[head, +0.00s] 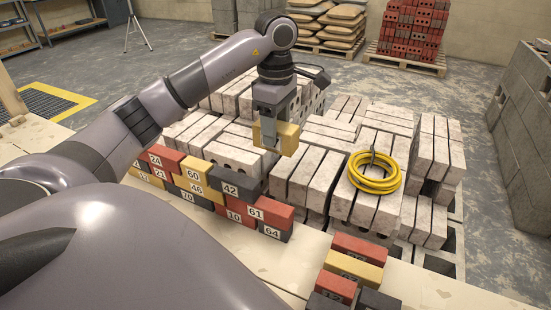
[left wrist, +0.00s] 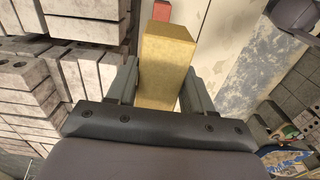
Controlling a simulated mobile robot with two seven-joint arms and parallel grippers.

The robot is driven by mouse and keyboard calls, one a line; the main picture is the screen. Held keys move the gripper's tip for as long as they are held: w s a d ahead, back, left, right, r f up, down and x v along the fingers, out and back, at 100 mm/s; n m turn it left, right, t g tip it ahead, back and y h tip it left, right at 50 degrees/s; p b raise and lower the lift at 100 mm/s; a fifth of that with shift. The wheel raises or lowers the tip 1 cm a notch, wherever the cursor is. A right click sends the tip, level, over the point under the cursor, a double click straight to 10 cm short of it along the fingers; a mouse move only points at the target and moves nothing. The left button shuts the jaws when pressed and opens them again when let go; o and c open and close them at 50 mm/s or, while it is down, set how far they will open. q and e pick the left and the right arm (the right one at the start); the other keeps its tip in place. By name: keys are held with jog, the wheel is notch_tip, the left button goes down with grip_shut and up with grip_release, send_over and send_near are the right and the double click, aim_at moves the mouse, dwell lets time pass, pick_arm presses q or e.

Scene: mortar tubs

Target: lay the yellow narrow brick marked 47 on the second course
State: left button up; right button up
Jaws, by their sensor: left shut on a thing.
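My left gripper (head: 270,130) is shut on a yellow brick (head: 288,139), held in the air above the grey blocks behind the wall. In the left wrist view the yellow brick (left wrist: 166,60) sits between the two fingers of the left gripper (left wrist: 155,88). I cannot read a number on it. The brick wall on the pale ledge has red, yellow and dark numbered bricks: red 24 (head: 158,161), yellow 60 (head: 196,173), yellow 46 (head: 199,189), dark 42 (head: 234,186), red 61 (head: 268,212) and dark 64 (head: 272,233). Its right end is lower. My right gripper is not in view.
Loose red, yellow and dark bricks, with a yellow one (head: 353,268), lie at the front right on the ledge (head: 440,292). Grey block stacks (head: 305,180) stand close behind the wall. A coiled yellow hose (head: 373,184) lies on them.

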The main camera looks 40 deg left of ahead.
pick_arm(q)
jog(key=shift+f, duration=0.3)
notch_tip(320, 180, down, 19)
jog(key=shift+f+b, duration=0.1)
jog(key=shift+b, duration=0.2)
jog(key=shift+f, duration=0.1)
jog(key=o, duration=1.4)
jog(key=shift+c, duration=0.2)
